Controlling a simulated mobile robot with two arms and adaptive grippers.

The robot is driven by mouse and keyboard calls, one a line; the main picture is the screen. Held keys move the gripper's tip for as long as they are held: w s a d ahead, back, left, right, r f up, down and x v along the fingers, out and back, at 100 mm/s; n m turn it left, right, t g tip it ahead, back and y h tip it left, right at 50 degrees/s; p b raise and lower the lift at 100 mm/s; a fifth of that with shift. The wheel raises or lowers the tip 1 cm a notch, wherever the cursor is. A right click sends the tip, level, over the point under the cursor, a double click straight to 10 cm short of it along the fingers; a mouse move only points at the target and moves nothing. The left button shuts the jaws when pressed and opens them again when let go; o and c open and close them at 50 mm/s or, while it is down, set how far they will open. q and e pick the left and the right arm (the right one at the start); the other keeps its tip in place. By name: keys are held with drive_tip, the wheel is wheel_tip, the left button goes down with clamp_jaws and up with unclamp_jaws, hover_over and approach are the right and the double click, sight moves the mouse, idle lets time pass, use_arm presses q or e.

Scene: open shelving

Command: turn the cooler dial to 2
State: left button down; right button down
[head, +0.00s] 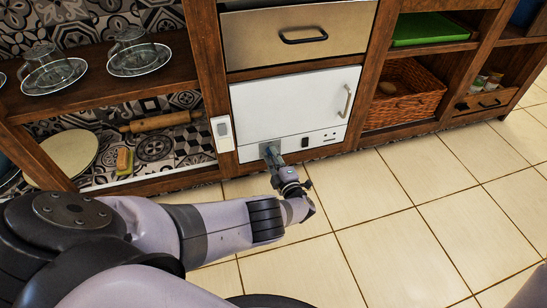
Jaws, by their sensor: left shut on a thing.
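The cooler (290,105) is a white box in the lower middle of the shelving, with its door closed and a curved handle (346,101) at its right. A control strip runs along its bottom front, with a dark switch (305,142) and small marks at the right. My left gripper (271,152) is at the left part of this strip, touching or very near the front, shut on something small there. The dial is hidden behind the gripper, and its setting cannot be read. My right gripper is not in view.
A drawer (298,38) is above the cooler. A wicker basket (403,93) stands to its right. Glass cups on saucers (139,57) and a rolling pin (160,121) are on the left shelves. The tiled floor (400,220) in front is clear.

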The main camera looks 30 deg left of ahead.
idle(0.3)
use_arm(q)
drive_tip(key=c, duration=1.7)
unclamp_jaws()
drive_tip(key=o, duration=0.4)
